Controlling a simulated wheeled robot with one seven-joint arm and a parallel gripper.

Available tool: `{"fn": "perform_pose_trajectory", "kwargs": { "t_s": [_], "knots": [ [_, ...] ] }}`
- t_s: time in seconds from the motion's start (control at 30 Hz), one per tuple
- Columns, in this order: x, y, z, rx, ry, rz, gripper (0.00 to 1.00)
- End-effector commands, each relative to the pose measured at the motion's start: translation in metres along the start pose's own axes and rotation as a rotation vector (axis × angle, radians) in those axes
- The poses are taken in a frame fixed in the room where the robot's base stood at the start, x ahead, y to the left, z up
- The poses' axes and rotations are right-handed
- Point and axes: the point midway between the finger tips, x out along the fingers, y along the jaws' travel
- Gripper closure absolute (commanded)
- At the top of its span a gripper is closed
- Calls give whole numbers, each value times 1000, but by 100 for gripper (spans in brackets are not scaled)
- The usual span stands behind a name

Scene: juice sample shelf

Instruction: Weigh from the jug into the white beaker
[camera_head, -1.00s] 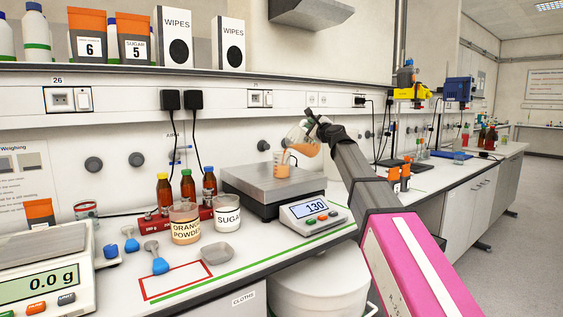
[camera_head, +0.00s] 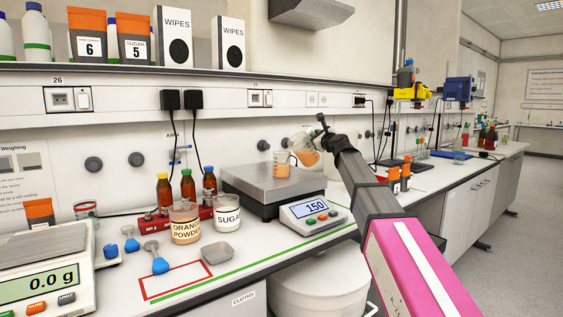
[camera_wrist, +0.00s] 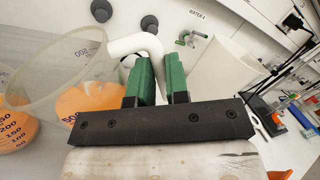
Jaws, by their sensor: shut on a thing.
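My gripper (camera_wrist: 159,82) is shut on the white handle (camera_wrist: 137,44) of the jug. The jug (camera_wrist: 62,72) is clear, tilted and holds orange liquid. In the head view the jug (camera_head: 305,150) is above and right of the beaker (camera_head: 282,163), its mouth towards it. The beaker stands on the metal pan of the scale (camera_head: 262,182) and has orange liquid in it. The scale's display (camera_head: 313,207) reads 150. In the wrist view the beaker (camera_wrist: 14,128) shows partly at the left edge, with printed graduations. I cannot make out a liquid stream.
Left of the scale stand the orange powder pot (camera_head: 185,224), the sugar pot (camera_head: 228,219) and several brown bottles (camera_head: 187,187). A grey dish (camera_head: 218,253) and blue scoops (camera_head: 159,264) lie in front. A second balance (camera_head: 42,283) reads 0.0 g.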

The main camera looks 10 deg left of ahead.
Motion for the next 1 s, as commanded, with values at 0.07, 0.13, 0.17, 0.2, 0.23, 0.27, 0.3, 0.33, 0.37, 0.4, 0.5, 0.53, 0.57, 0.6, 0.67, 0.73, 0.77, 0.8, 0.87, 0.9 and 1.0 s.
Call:
{"fn": "perform_pose_trajectory", "kwargs": {
  "t_s": [0.07,0.13,0.17,0.2,0.23,0.27,0.3,0.33,0.37,0.4,0.5,0.53,0.57,0.6,0.67,0.73,0.77,0.8,0.87,0.9,1.0],
  "knots": [
    [1,-3,-8,42,10,-2,100],
    [1,-5,-15,88,19,-3,100],
    [2,-6,-18,110,23,-3,100],
    [2,-8,-23,139,28,-3,100],
    [2,-9,-26,160,32,-3,100],
    [2,-10,-28,180,36,-3,100],
    [2,-12,-31,206,41,-4,100],
    [3,-13,-34,226,45,-4,100],
    [3,-14,-36,246,49,-4,100],
    [3,-16,-40,273,55,-5,100],
    [3,-18,-49,340,68,-5,100],
    [3,-18,-51,361,72,-5,100],
    [3,-19,-54,382,77,-5,100],
    [4,-19,-58,409,82,-5,100],
    [4,-20,-62,449,90,-5,100],
    [4,-20,-68,495,99,-5,100],
    [4,-20,-70,513,102,-6,100],
    [4,-20,-73,535,106,-6,100],
    [3,-20,-76,565,112,-7,100],
    [3,-20,-79,583,116,-7,100],
    [3,-20,-83,619,123,-8,100]
  ]
}}
